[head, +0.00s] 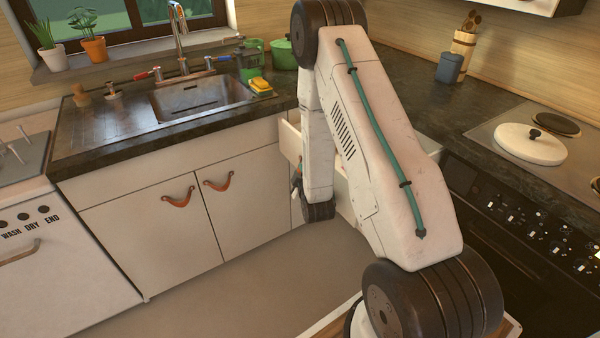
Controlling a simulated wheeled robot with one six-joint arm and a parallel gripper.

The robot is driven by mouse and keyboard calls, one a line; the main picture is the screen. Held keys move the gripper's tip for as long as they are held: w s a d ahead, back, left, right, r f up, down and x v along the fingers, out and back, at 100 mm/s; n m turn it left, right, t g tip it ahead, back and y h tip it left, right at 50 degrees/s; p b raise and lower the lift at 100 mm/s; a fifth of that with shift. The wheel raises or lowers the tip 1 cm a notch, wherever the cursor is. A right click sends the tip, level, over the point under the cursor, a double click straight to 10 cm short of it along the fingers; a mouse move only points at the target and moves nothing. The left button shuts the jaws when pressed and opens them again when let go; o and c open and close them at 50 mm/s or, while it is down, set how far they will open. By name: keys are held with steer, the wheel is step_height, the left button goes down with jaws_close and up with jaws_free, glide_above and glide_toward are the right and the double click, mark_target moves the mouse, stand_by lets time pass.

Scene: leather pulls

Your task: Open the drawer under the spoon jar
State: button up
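The spoon jar (464,47), a tan wooden holder with spoons in it, stands at the back of the right-hand counter. The cabinet fronts below it are mostly hidden behind my arm. A pale panel edge (289,141) shows left of my arm and seems to stand out from the cabinet line, like a drawer front. Its handle is not visible. My gripper (297,182) is low beside this panel, at the right end of the sink cabinet. Only a small dark part of it shows; its fingers and any contact are hidden.
The sink cabinet (150,225) has two shut doors with leather pulls. A blue cup (449,68) stands beside the jar. A hob with a white lid (530,143) sits above the black oven (510,240) at right. The floor (250,285) ahead is clear.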

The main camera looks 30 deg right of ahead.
steer(key=o, duration=0.3)
steer(key=shift+f, duration=0.2)
steer(key=shift+o, duration=0.2)
steer(key=shift+r, duration=0.1)
steer(key=v, duration=0.8)
